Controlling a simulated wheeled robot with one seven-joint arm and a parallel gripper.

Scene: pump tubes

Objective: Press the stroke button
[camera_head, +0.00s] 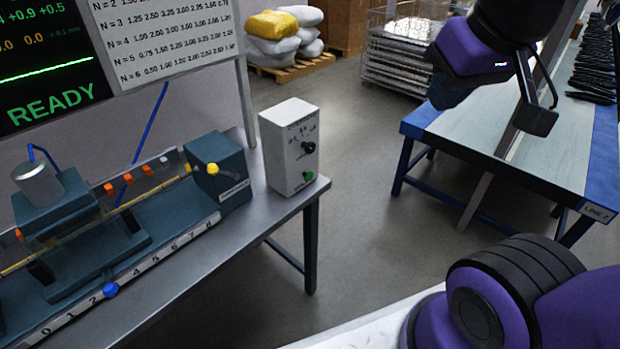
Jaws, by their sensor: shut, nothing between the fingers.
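A white control box (291,146) stands at the right end of the grey metal bench. Its front face carries a green button (308,176) low down and a black dial (308,147) above it. The small lettering on the box is too small to read, so I cannot tell how the button is labelled. My gripper (537,121) is at the upper right, pointing down, shut and empty. In the picture it lies over the blue-edged table, well to the right of the box and apart from the button. Nothing hides the button.
The pump rig (128,215) with a clear tube, a numbered scale and a blue knob (111,290) fills the bench left of the box. A screen (50,70) reads READY. A blue-edged table (480,135) stands at right. Open floor lies between bench and table.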

